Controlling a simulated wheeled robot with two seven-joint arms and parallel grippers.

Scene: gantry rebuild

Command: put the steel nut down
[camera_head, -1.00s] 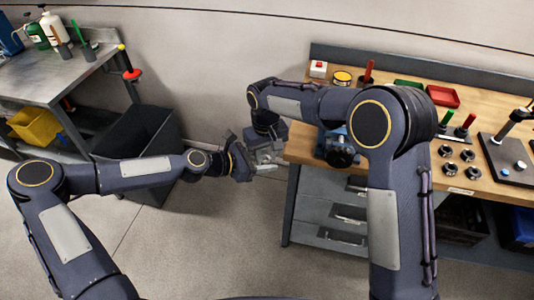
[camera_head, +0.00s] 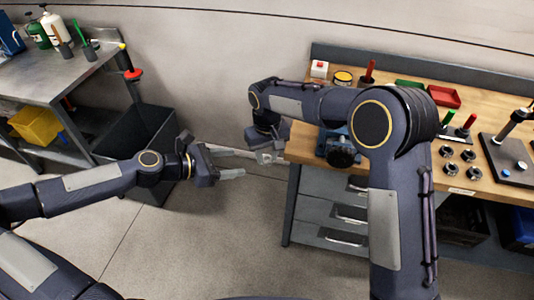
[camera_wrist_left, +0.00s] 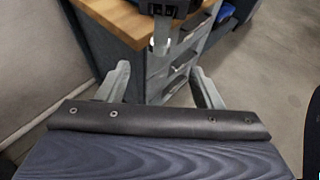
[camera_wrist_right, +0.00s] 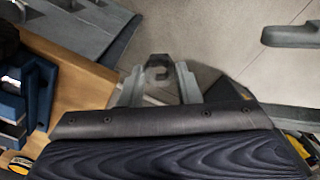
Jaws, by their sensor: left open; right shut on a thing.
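The steel nut (camera_wrist_right: 157,60) is a grey hexagonal ring, seen between the fingertips of my right gripper (camera_wrist_right: 158,76) in the right wrist view. In the head view my right gripper (camera_head: 270,157) hangs off the left end of the workbench, over the floor, and the nut is too small there to tell apart from the fingers. My left gripper (camera_head: 238,163) is open and empty, just left of the right one and apart from it. Its spread fingers (camera_wrist_left: 160,86) show in the left wrist view, with the right gripper (camera_wrist_left: 166,28) beyond them.
The wooden workbench (camera_head: 300,150) carries a blue vise (camera_head: 335,146), dark ring-shaped parts (camera_head: 450,160), a red tray (camera_head: 443,96) and a peg board (camera_head: 505,160). A dark open bin (camera_head: 150,130) stands on the floor behind my left arm. A metal table (camera_head: 45,80) is at far left.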

